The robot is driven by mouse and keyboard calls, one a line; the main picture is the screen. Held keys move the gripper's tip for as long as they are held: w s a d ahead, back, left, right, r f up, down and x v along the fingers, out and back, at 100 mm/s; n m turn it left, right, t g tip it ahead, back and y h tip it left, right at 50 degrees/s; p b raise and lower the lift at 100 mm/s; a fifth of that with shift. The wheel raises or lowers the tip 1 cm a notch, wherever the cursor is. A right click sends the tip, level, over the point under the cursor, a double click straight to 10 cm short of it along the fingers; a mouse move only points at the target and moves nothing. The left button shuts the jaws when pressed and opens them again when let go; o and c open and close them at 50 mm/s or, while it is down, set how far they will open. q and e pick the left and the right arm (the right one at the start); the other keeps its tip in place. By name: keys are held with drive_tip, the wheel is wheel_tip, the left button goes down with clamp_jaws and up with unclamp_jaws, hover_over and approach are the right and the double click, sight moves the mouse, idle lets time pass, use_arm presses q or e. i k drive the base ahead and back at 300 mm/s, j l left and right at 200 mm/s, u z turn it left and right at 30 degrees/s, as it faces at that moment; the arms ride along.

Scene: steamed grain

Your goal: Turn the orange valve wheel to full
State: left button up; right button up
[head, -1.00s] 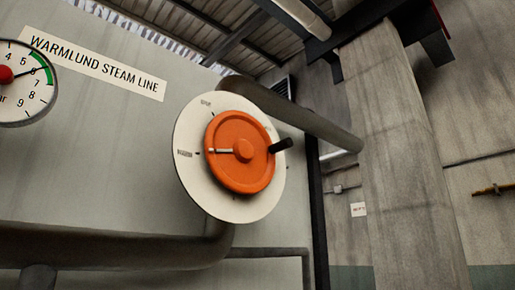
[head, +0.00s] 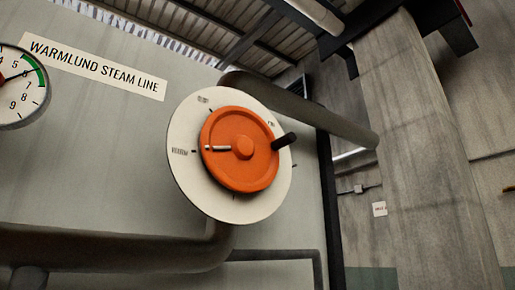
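The orange valve wheel (head: 243,172) sits in front of a round white dial plate (head: 184,172) on the grey panel. A black handle knob (head: 284,141) sticks out from the wheel's right side. A white pointer line (head: 217,148) on the wheel runs left from the hub, toward a label at the plate's left edge. More small labels stand at the plate's top and upper right; they are too small to read surely. Neither of my grippers shows in the head view, and nothing touches the wheel.
A pressure gauge (head: 18,92) is at the left edge beside a "WARMLUND STEAM LINE" sign (head: 95,68). A thick pipe (head: 310,112) runs right from behind the plate. Another pipe (head: 90,247) crosses below. A concrete column (head: 420,150) stands at right.

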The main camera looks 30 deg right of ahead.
sight(239, 149)
drive_tip(key=l+u, duration=0.2)
drive_tip(key=l, duration=0.25)
drive_tip(key=k+l+u, duration=0.1)
drive_tip(key=l+u, duration=0.15)
drive_tip(key=l, duration=0.15)
drive_tip(key=k+l, duration=0.1)
drive_tip(key=l, duration=0.35)
drive_tip(key=k+l+u, duration=0.1)
drive_tip(key=l, duration=0.3)
drive_tip(key=k+l, duration=0.15)
drive_tip(key=l, duration=0.3)
drive_tip(key=k+l, duration=0.1)
drive_tip(key=l, duration=0.3)
drive_tip(key=j+z, duration=0.3)
drive_tip(key=j, duration=0.7)
